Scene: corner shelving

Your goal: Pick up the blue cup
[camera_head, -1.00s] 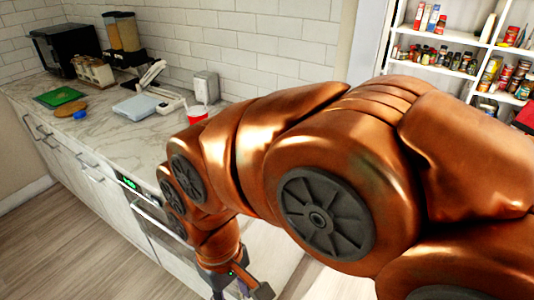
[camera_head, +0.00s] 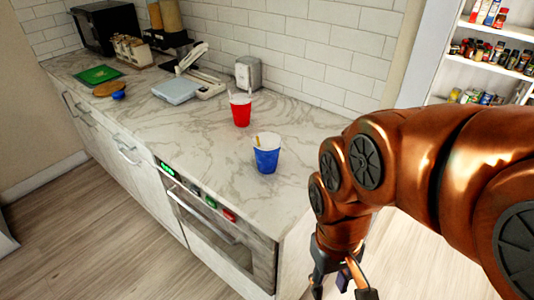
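The blue cup (camera_head: 266,158) stands upright on the marble counter (camera_head: 195,132), near its right end. It has a white rim, and a thin stick-like thing pokes out of its top. My gripper (camera_head: 338,293) hangs low at the bottom of the view, to the right of the counter's end and below the cup's height in the picture. Its fingers look spread apart, with the tips partly cut off by the frame edge. A small dark bluish piece shows between the fingers, and I cannot tell whether it is part of the gripper. My gripper is apart from the cup.
A red cup (camera_head: 241,110) stands behind the blue one. A napkin dispenser (camera_head: 248,73), a scale-like device (camera_head: 176,91), a green board (camera_head: 98,74) and a black microwave (camera_head: 106,27) are farther back. Pantry shelves (camera_head: 490,60) are at right. Counter around the blue cup is clear.

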